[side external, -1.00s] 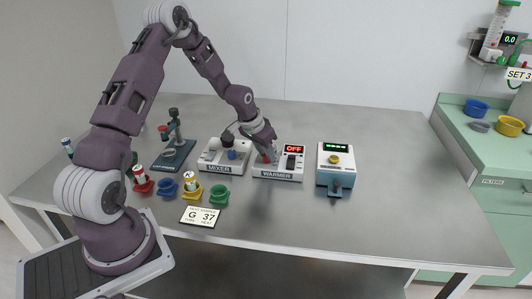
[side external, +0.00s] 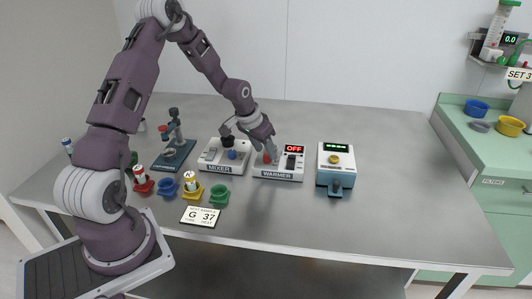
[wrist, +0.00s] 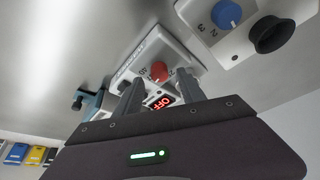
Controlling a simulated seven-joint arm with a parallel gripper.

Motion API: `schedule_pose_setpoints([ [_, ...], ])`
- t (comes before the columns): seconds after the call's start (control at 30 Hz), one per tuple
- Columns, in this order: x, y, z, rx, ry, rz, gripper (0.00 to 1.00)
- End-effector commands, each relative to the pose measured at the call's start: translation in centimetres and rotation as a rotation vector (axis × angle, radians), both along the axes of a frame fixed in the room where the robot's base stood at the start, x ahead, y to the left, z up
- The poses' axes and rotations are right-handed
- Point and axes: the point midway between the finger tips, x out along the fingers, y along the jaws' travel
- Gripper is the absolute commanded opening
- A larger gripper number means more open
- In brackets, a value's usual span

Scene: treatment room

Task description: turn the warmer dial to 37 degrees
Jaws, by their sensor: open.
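The warmer (side external: 277,175) is a white box labelled WARMER on the table, with a red dial (side external: 267,158), a black switch and a display (side external: 294,149) reading OFF in red. In the wrist view the red dial (wrist: 159,72) appears between my fingertips, and the OFF display (wrist: 161,102) shows behind them. My gripper (side external: 270,150) is open over the dial's side of the warmer; both fingers also show in the wrist view (wrist: 160,78), apart and empty. I cannot tell whether they touch the dial. The dial's setting is too small to read.
The mixer (side external: 219,168) stands close left of the warmer, its blue dial (wrist: 226,14) clear in the wrist view. A teal-and-white device (side external: 336,178) is at right. Coloured cups and a card (side external: 200,216) with "G" and "37" lie front left. The table's right side is bare.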

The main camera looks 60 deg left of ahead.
Motion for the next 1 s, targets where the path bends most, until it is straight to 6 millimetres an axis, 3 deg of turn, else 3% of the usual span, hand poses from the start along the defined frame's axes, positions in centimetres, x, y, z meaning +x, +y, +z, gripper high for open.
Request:
schedule_pose_setpoints([
  [0.2, -1.6, -0.2, 4.0, 0.001, -0.002, 0.0, 0.47],
  [0.57, -2.0, -0.4, 4.8, 0.001, 0.0, -0.002, 0.47],
  [0.63, -2.2, -1.1, 5.9, 0.014, 0.004, -0.012, 0.47],
  [0.67, -2.4, -1.9, 7.0, 0.026, 0.006, -0.023, 0.47],
  [0.77, -4.6, -6.0, 12.5, 0.087, 0.016, -0.062, 0.47],
  [0.9, -11.6, -13.2, 20.0, 0.142, 0.003, -0.098, 0.47],
  [1.0, -17.9, -17.3, 23.2, 0.131, -0.031, -0.114, 0.47],
])
